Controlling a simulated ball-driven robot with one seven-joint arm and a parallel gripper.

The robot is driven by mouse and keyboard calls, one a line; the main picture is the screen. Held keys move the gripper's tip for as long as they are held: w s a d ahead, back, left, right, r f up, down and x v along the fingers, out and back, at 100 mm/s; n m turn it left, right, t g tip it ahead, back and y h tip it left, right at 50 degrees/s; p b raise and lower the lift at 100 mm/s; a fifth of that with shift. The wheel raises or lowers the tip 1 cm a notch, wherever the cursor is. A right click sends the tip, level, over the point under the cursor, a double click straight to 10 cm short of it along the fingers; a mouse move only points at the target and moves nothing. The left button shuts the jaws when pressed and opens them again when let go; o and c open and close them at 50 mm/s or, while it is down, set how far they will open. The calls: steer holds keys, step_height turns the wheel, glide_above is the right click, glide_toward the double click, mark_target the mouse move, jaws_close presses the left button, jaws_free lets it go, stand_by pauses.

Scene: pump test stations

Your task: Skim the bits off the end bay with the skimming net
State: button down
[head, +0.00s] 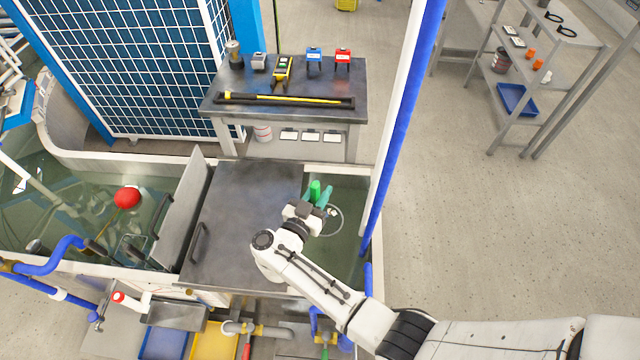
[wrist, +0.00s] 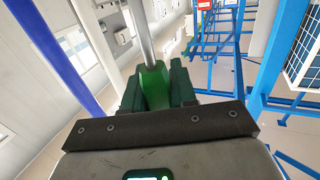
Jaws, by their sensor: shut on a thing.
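My gripper (head: 320,196) is over the end bay (head: 350,192), the narrow water-filled bay at the right end of the tank. It is shut on the green handle of the skimming net (head: 315,187). In the wrist view the green grip (wrist: 154,86) sits between the dark green fingers, and a grey shaft runs up from it. A thin hoop (head: 342,222) shows just beyond my wrist, over the bay; I cannot tell whether it touches the water. A few small pale specks show near the hoop, too small to identify. My wrist hides part of the bay.
A dark cover plate (head: 250,215) with a handle lies left of the bay. A blue upright pipe (head: 397,125) stands close on the right. A workbench (head: 225,104) with tools is behind. A red float (head: 127,197) sits in the left water. Open floor lies right.

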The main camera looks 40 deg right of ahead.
steer(key=s+a+r, duration=0.2)
steer(key=s+a, duration=0.4)
stand_by(0.6)
steer(key=shift+r, duration=0.15)
